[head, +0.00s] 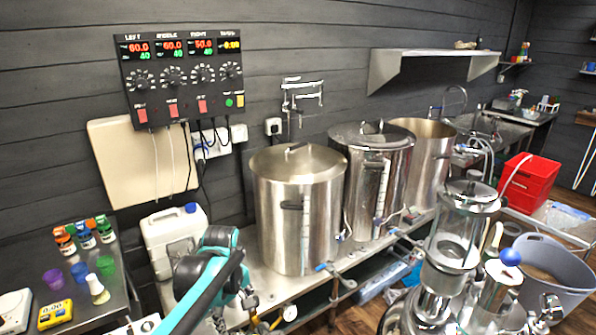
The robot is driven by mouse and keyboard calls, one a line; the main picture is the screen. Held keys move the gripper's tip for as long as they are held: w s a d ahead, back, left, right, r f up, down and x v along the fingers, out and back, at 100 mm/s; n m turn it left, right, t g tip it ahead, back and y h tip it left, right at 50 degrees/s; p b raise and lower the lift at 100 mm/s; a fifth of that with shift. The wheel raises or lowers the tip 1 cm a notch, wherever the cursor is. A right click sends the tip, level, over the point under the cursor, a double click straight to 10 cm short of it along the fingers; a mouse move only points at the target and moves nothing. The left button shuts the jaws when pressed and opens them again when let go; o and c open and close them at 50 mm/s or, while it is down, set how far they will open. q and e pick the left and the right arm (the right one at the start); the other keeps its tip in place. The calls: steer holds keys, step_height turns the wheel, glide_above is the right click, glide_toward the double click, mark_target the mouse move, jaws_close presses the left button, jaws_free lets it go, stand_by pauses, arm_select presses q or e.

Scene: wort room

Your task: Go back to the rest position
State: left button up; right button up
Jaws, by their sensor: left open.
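My left gripper (258,318) is low in the head view, at the end of my teal and black arm, in front of the left steel kettle. It is open, and I see nothing held in it. Its fingertips are small and partly cut off by the lower edge of the picture. My right gripper is not in view.
Three steel kettles, left (299,215), middle (370,185) and right (432,150), stand on a steel bench with taps at the front. A white canister (177,240) stands behind my arm. A glass-and-steel vessel (455,245) and a grey tub (545,275) stand at right.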

arm_select(q)
steer(key=s+a+m+t, duration=0.2)
steer(key=s+m+t, duration=0.4)
steer(key=s, duration=1.1)
steer(key=m, duration=0.4)
steer(key=shift+a+r+m+t, duration=0.25)
steer(key=shift+r+m+t, duration=0.05)
steer(key=shift+r, duration=0.05)
